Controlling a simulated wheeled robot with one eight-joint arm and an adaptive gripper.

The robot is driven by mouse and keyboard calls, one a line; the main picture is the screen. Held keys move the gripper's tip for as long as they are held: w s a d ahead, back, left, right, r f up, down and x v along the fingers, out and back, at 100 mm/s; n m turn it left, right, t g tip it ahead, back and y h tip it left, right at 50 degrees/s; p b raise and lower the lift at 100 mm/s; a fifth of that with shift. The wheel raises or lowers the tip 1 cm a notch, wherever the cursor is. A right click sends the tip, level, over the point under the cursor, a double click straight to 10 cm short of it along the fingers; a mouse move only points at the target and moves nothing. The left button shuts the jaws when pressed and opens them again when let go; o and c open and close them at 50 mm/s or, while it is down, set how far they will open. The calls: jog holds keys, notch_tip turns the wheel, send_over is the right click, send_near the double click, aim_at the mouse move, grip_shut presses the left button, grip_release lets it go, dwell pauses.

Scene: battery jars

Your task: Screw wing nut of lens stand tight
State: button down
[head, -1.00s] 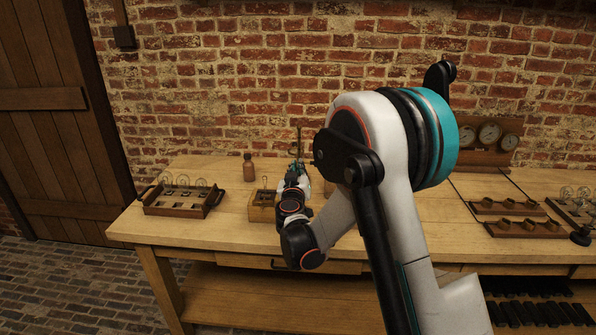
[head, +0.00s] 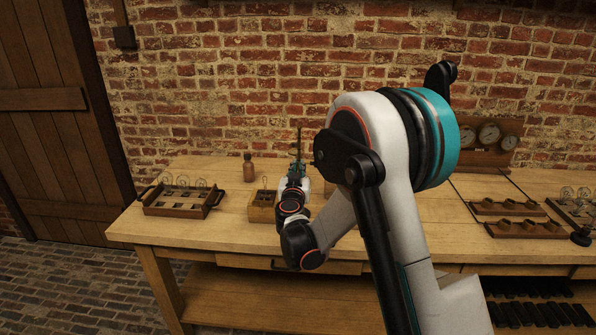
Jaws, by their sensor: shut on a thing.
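The lens stand (head: 299,140) shows as a thin, dark upright rod at the back of the wooden bench, beyond my gripper. Its base and lens cannot be made out. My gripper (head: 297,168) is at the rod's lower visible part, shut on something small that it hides. The grip is at the stand, where the wing nut would be, but the nut itself is not visible. My wrist covers the lower part of the stand.
A wooden tray (head: 160,209) with glass jars is farther left. Racks (head: 520,229) stand at right. Bare bench lies between tray and box.

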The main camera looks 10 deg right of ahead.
jog(key=c, duration=1.1)
grip_release()
jog(key=v, duration=1.2)
jog(key=shift+r, duration=0.1)
